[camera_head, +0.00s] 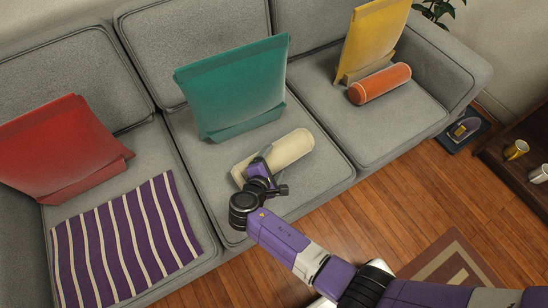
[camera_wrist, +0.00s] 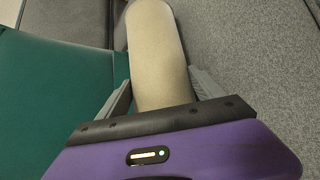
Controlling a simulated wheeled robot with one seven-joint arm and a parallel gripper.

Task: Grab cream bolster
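The cream bolster (camera_head: 285,150) lies slanted on the middle seat of the grey sofa, in front of the teal cushion. My gripper (camera_head: 256,158) is at its lower left end and covers part of it. In the wrist view the bolster (camera_wrist: 157,55) runs up the picture between the two grey fingers of my gripper (camera_wrist: 160,80), one finger on each side. The fingertips look close against its sides, but I cannot tell whether they press on it. My palm hides the bolster's near end.
The teal cushion (camera_head: 235,85) stands just behind, and fills the left of the wrist view (camera_wrist: 50,95). An orange bolster (camera_head: 380,83) and yellow cushion (camera_head: 374,38) are on the right seat. A red cushion (camera_head: 60,148) and striped purple cloth (camera_head: 125,240) are on the left seat.

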